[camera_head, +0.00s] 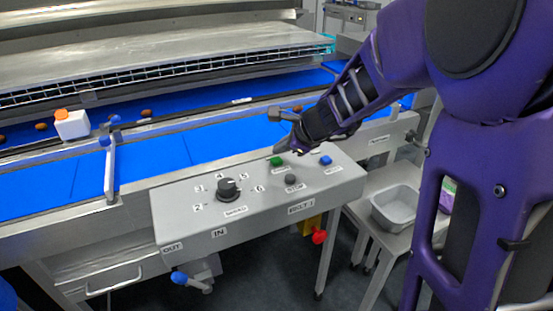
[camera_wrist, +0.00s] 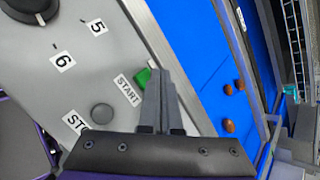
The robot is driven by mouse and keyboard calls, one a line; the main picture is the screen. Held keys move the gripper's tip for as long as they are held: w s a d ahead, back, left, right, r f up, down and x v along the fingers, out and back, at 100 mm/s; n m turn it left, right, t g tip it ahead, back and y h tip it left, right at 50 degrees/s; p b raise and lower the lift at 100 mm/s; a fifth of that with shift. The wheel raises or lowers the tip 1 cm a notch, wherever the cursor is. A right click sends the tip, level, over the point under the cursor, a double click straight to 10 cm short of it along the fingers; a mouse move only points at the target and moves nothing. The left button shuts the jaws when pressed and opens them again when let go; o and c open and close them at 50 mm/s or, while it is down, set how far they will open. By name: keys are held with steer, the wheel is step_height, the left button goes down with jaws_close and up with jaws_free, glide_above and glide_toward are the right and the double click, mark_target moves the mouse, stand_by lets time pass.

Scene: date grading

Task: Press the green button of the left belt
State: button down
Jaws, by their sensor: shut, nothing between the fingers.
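The green button (camera_head: 276,161) sits on a grey control box (camera_head: 180,221) marked BELT 1, beside the blue belt. It also shows in the wrist view (camera_wrist: 143,77) beside a START label, partly covered by my fingers. My gripper (camera_head: 281,148) is shut and empty, with its fingertips right by the green button. In the wrist view the closed fingertips (camera_wrist: 158,72) overlap the button's right side. I cannot tell whether they touch it.
The box also carries a black speed knob (camera_head: 228,189), a grey STOP button (camera_head: 290,180) and a blue button (camera_head: 325,160). A grey tub (camera_head: 397,207) stands on a side table at right.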

steer(key=shift+f, duration=0.2)
steer(key=shift+f, duration=0.25)
